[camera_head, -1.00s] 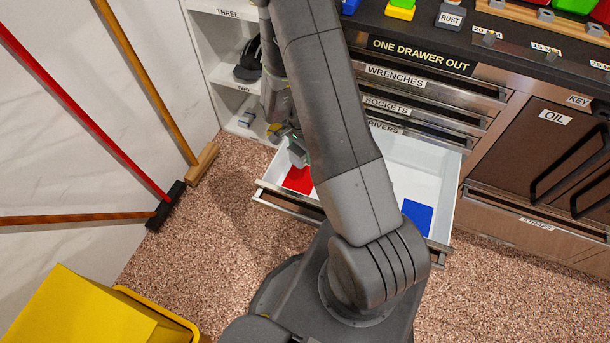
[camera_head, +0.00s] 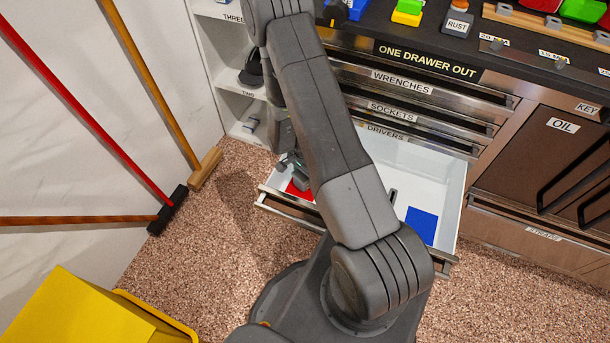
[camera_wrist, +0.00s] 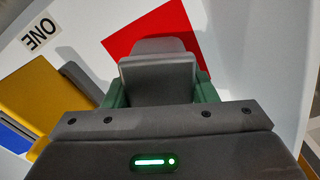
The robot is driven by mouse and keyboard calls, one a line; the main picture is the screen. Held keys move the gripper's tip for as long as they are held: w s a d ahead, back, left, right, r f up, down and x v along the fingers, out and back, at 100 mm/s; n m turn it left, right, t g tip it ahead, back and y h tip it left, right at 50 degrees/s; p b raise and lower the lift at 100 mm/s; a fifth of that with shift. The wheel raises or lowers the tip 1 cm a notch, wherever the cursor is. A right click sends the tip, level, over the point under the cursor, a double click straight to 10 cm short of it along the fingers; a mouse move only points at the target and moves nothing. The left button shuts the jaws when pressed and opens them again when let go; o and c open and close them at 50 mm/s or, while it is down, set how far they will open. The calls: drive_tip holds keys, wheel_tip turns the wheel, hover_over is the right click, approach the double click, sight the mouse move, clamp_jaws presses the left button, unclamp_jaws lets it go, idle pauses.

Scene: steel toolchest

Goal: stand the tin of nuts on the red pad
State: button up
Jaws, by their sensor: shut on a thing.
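The red pad (camera_wrist: 150,28) lies flat on the white drawer floor. In the head view, part of the red pad (camera_head: 297,191) shows at the left end of the pulled-out drawer (camera_head: 440,165). My gripper (camera_wrist: 158,88) is shut on a grey block-like thing, taken to be the tin of nuts (camera_wrist: 158,72), between its green fingers. In the wrist view the tin overlaps the near part of the pad. Its underside is hidden, so I cannot tell whether it touches the pad. In the head view my arm hides much of the gripper.
A blue pad (camera_head: 421,225) lies at the drawer's right end. A yellow object (camera_wrist: 30,88) is at the left in the wrist view, near the label ONE (camera_wrist: 40,33). White shelves (camera_head: 225,70) stand left of the drawer. Brooms lean at the left wall.

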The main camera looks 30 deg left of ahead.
drive_tip(key=shift+f, duration=0.1)
drive_tip(key=shift+f+b, duration=0.15)
drive_tip(key=shift+b, duration=0.15)
drive_tip(key=o, duration=1.2)
drive_tip(key=shift+c, duration=0.2)
wheel_tip(320, 180, up, 13)
drive_tip(key=shift+f+p, duration=0.2)
drive_tip(key=shift+p, duration=0.7)
